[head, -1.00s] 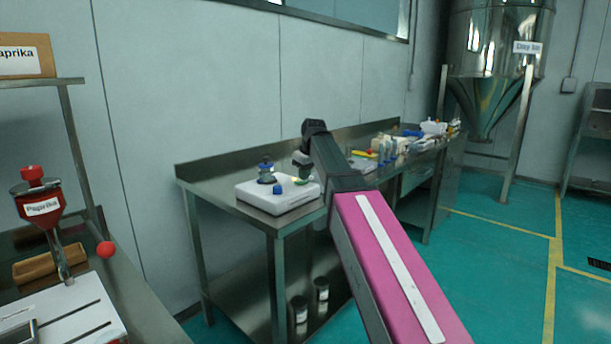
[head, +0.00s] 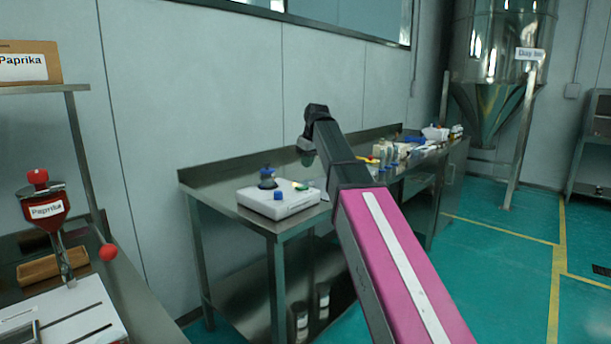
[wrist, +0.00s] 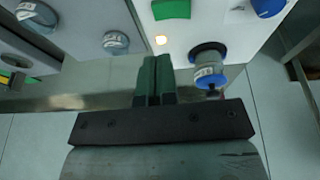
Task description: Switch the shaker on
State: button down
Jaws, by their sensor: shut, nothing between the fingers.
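The shaker is a white box (head: 278,202) on the near end of the steel table. It carries a dark and blue sieve jar (head: 267,178), a blue knob (head: 278,196) and a green switch (head: 300,186).
The steel table (head: 222,174) runs back with several small jars and bottles (head: 385,150) further along. A left bench holds a red paprika dispenser (head: 46,208). Jars stand on the lower shelf. Teal floor (head: 497,267) is open at right.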

notch_tip(320, 180, up, 7)
jog(key=d, duration=0.2)
jog(key=shift+s+d+f, duration=0.15)
jog(key=shift+s+d, duration=0.05)
jog(key=shift+s, duration=0.05)
